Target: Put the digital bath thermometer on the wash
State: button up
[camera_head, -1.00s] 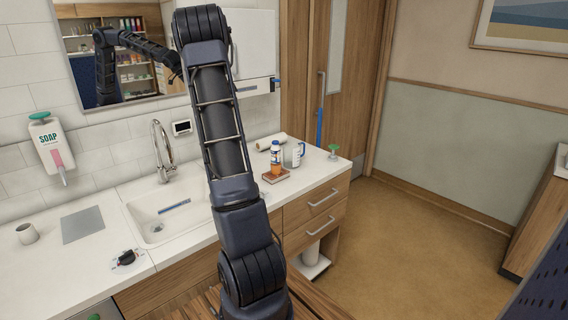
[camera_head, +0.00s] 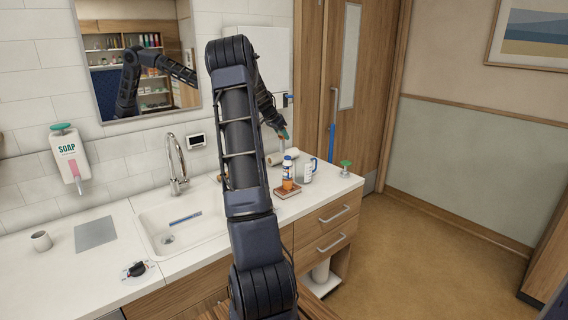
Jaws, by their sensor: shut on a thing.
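My gripper (camera_head: 281,130) is small and partly hidden behind my arm. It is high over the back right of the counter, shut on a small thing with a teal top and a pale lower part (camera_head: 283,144). The thing is too small to identify surely as the digital bath thermometer. The white wash basin (camera_head: 148,222) is sunk in the counter to the left, partly hidden by my arm. A thin blue strip (camera_head: 186,217) lies in the basin near the drain. A small white device with a dark screen (camera_head: 196,140) is at the wall right of the tap.
Below my gripper are an orange-and-blue bottle (camera_head: 288,172) on a brown book-like block (camera_head: 287,192), a measuring jug (camera_head: 307,171), a pale roll (camera_head: 278,158) and a green-topped item (camera_head: 345,167). The tap (camera_head: 177,165) rises behind the basin. A cup (camera_head: 41,240) stands left.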

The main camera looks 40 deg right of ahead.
notch_tip(320, 180, down, 14)
jog(key=shift+r, duration=0.2)
dwell(0.4)
jog(key=shift+f, duration=0.1)
jog(key=o, duration=1.2)
jog(key=v, duration=1.1)
jog(key=s+a+r+n+t+y, duration=0.1)
jog(key=s+a+r+n, duration=0.3)
jog(key=a, duration=0.6)
jog(key=s+a+r+n+t+y, duration=0.1)
jog(key=s+a+r+y, duration=0.1)
jog(key=s+a+r, duration=0.5)
jog(key=s+a+r+n+t+y, duration=0.1)
jog(key=s+a+r+n, duration=0.2)
jog(key=a, duration=0.9)
jog(key=s+a+n+y, duration=0.1)
jog(key=s+a+n, duration=0.2)
jog(key=s+a, duration=0.3)
jog(key=s+a+n+t, duration=0.1)
jog(key=s+a+n, duration=0.2)
jog(key=s+a, duration=0.3)
jog(key=s+a+f+n+y, duration=0.1)
jog(key=s+a+n, duration=0.3)
jog(key=s+a, duration=0.3)
jog(key=shift+s+t+y, duration=0.3)
jog(key=shift+s, duration=1.25)
